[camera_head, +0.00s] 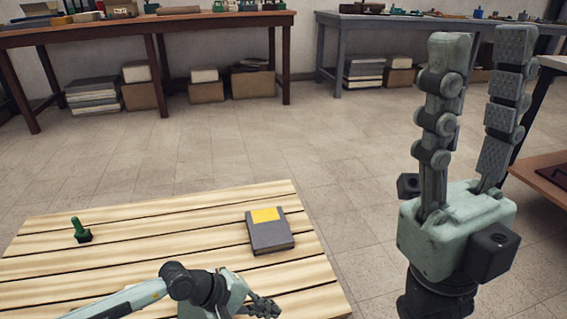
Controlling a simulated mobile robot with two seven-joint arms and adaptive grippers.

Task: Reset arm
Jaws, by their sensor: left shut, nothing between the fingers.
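My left gripper (262,306) is low at the front of the slatted wooden table (150,225), its arm coming in from the lower left. Its fingers are shut with nothing visible between them. My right gripper (482,40) stands upright at the right, fingers pointing up and spread apart, empty. It is to the right of the table, over the floor. A grey box-like object with a yellow patch (270,232) lies on the table, beyond and apart from my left gripper. A green stamp-like piece with a dark base (80,231) stands at the table's left.
A brown workbench (150,30) and a grey workbench (390,22) stand at the back with small items on top and boxes below. A shelf unit (548,180) is at the right edge. The tiled floor (200,150) between is clear.

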